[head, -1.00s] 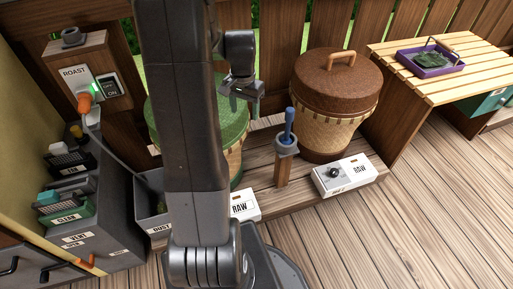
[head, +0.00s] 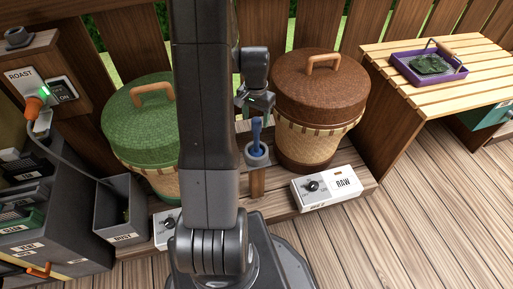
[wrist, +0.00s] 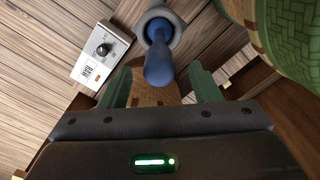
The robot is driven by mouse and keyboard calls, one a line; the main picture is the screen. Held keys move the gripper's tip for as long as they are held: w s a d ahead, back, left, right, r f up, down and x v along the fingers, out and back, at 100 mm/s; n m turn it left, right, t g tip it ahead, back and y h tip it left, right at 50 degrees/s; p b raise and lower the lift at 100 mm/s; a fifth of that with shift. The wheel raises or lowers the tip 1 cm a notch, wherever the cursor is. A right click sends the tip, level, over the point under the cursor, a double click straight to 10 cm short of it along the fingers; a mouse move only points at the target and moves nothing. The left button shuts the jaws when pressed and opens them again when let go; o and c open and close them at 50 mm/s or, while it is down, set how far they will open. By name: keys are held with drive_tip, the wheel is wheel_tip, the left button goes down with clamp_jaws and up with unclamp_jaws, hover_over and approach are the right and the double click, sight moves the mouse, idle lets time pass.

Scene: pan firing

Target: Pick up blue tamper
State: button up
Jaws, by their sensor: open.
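The blue tamper (head: 256,134) stands upright in a grey round holder (head: 257,155) on a wooden post, between the green-lidded and brown-lidded baskets. In the wrist view the tamper (wrist: 159,62) points toward the camera, and the grey holder ring (wrist: 178,38) surrounds its far end. My gripper (head: 258,108) is just above the tamper in the head view. In the wrist view my gripper (wrist: 160,82) has its two green fingers apart, with the tamper's near end centred between them. I cannot tell whether either finger touches it.
The green-lidded basket (head: 140,125) and brown-lidded basket (head: 320,90) flank the post closely. A white RAW box (head: 326,188) with a knob sits at right on the low bench. A grey dust bin (head: 120,215) stands left. A slatted table (head: 440,75) holds a purple tray (head: 408,68).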

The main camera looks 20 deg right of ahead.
wheel_tip(320, 180, down, 4)
drive_tip(key=shift+d+f+b, duration=0.1)
drive_tip(key=shift+f+b, duration=0.1)
drive_tip(key=shift+b, duration=0.35)
clamp_jaws()
drive_tip(key=shift+r, duration=0.1)
drive_tip(key=shift+r, duration=0.1)
wheel_tip(320, 180, up, 10)
drive_tip(key=p, duration=0.2)
drive_tip(key=shift+p, duration=0.4)
